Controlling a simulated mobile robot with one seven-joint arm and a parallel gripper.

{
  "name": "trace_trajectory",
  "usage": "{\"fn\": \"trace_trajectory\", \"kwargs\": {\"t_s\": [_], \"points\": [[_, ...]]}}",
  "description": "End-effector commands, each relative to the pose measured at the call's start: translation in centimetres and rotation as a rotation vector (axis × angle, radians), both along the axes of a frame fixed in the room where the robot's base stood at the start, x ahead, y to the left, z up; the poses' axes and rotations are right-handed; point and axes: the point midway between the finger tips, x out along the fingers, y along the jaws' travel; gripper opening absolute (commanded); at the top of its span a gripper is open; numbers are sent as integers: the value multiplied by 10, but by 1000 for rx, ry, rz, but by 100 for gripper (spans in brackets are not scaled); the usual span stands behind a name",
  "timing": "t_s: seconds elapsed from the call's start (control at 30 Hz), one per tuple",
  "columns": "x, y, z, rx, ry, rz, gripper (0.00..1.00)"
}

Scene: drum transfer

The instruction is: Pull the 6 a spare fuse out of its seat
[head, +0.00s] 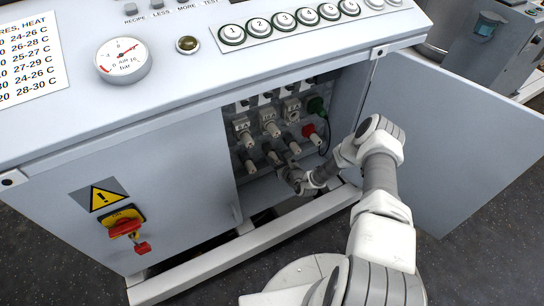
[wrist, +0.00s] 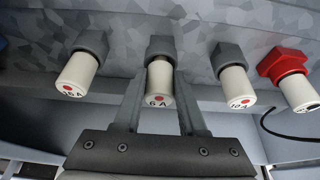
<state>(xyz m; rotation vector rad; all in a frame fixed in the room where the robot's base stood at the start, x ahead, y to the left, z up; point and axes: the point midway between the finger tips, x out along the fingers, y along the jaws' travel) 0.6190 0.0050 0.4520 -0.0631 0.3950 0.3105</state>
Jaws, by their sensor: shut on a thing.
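The 6 A spare fuse (wrist: 159,84) is a white cylinder with a red dot and "6 A" on its end. It shows in the wrist view between the two fingers of my gripper (wrist: 160,98), which is shut on its sides. Its dark grey seat (wrist: 160,47) is directly behind it, and a narrow brownish band shows between the white body and the seat. In the head view my gripper (head: 281,164) is at the lower fuse row inside the open cabinet, and it partly hides the fuse there.
The open cabinet door (head: 455,140) stands right of my arm. A thin black cable hangs near the red holder.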

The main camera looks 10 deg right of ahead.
Motion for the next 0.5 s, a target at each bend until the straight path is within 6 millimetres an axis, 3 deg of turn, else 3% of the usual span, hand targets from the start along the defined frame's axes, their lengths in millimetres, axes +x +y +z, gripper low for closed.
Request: {"fn": "trace_trajectory", "kwargs": {"t_s": [0.5], "points": [[-21,-7,1,0,1,-1,0]]}}
